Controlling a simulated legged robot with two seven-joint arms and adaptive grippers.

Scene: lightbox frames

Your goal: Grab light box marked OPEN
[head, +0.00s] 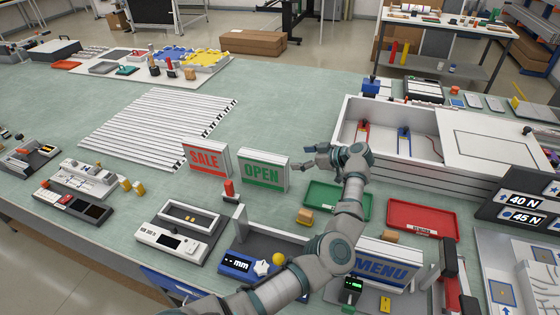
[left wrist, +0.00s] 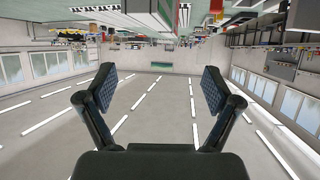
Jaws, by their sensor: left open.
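The light box marked OPEN (head: 263,171) stands upright on the table, white-framed with green lettering and a green band. The SALE light box (head: 206,159), with red lettering, stands just left of it. A blue MENU light box (head: 384,264) stands nearer, partly behind my left arm. My left gripper (head: 303,157) is open and empty, just right of the OPEN box's right edge, with its fingers pointing left towards it. I see no contact, but the exact gap is unclear. In the left wrist view the fingers (left wrist: 158,80) are spread with nothing between them. My right gripper is out of view.
A green tray (head: 338,200) lies below my left gripper and a red tray (head: 423,219) lies to its right. A large white bin (head: 385,155) stands behind. White slatted rails (head: 160,125) lie left. Open table shows behind the SALE and OPEN boxes.

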